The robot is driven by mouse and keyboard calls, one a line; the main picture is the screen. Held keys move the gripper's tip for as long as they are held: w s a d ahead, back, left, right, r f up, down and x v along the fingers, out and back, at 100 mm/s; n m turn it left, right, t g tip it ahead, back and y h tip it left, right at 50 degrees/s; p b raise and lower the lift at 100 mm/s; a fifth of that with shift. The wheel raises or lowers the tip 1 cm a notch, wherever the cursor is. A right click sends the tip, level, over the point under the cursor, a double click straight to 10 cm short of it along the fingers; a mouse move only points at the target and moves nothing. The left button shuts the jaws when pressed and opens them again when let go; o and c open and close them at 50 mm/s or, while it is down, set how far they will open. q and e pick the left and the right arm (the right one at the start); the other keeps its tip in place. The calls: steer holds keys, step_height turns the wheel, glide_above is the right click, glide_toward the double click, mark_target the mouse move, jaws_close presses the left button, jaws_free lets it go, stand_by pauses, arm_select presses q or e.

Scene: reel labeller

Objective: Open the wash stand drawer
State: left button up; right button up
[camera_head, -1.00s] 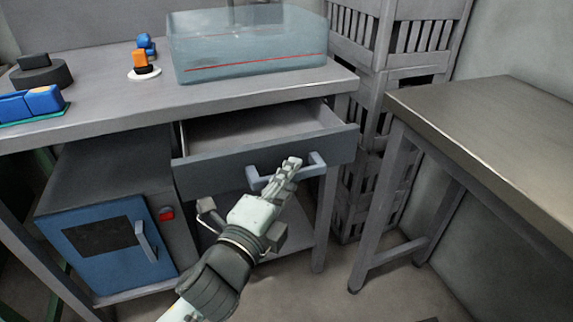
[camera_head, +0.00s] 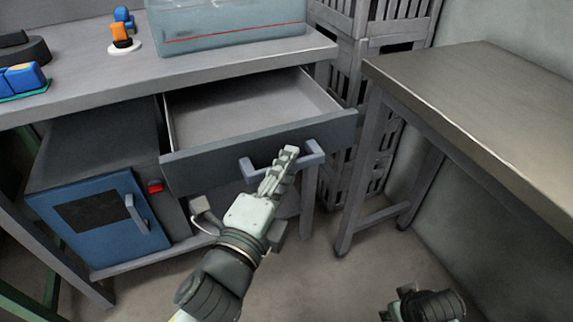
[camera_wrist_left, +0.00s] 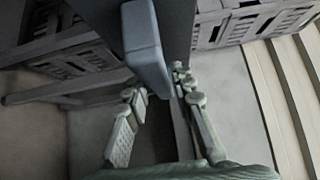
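The wash stand drawer (camera_head: 255,150) is pulled well out below the worktop, and its empty inside shows. Its grey bar handle (camera_head: 312,158) is on the front panel. My left gripper (camera_head: 286,160) is at the handle, its fingers closed around the bar. In the left wrist view the handle (camera_wrist_left: 146,45) lies between the two fingers of the left gripper (camera_wrist_left: 158,85), which hide part of it. My right gripper (camera_head: 425,304) shows only in part at the bottom right, away from the drawer, and its fingers cannot be made out.
A blue-fronted cabinet (camera_head: 98,218) stands left of the drawer. A clear bluish box (camera_head: 230,24) and small coloured parts sit on the worktop (camera_head: 105,83). Grey crates (camera_head: 352,90) are stacked behind, and another table (camera_head: 480,105) stands right. The floor in front is free.

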arm_select(q)
steer(key=shift+o, duration=1.1)
steer(key=shift+s, duration=0.1)
steer(key=v, duration=1.2)
